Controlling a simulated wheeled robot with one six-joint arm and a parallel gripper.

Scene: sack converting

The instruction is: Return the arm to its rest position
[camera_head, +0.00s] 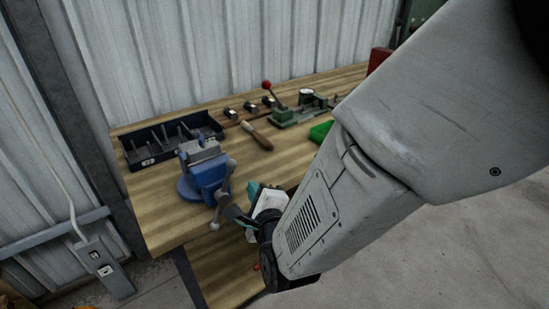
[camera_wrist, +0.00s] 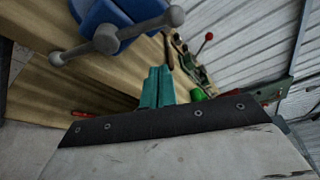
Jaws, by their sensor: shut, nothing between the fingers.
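My arm (camera_head: 330,210) reaches in from the right of the head view, with its end low by the front edge of the wooden workbench (camera_head: 165,225). My gripper (camera_head: 254,189) is partly hidden by its own wrist parts there. In the wrist view the two teal fingers of my gripper (camera_wrist: 157,86) lie together, shut, with nothing between them. The gripper is just to the right of the blue vise (camera_head: 205,172), close to its handle. I cannot tell the exact gap between them.
The vise handle (camera_wrist: 118,36) shows close in the wrist view. A black tray of tools (camera_head: 150,160), a wooden-handled tool (camera_head: 258,137), a green press with a red knob (camera_head: 290,113) and a green bin (camera_head: 320,131) are on the bench. Open floor (camera_head: 400,255) lies at right.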

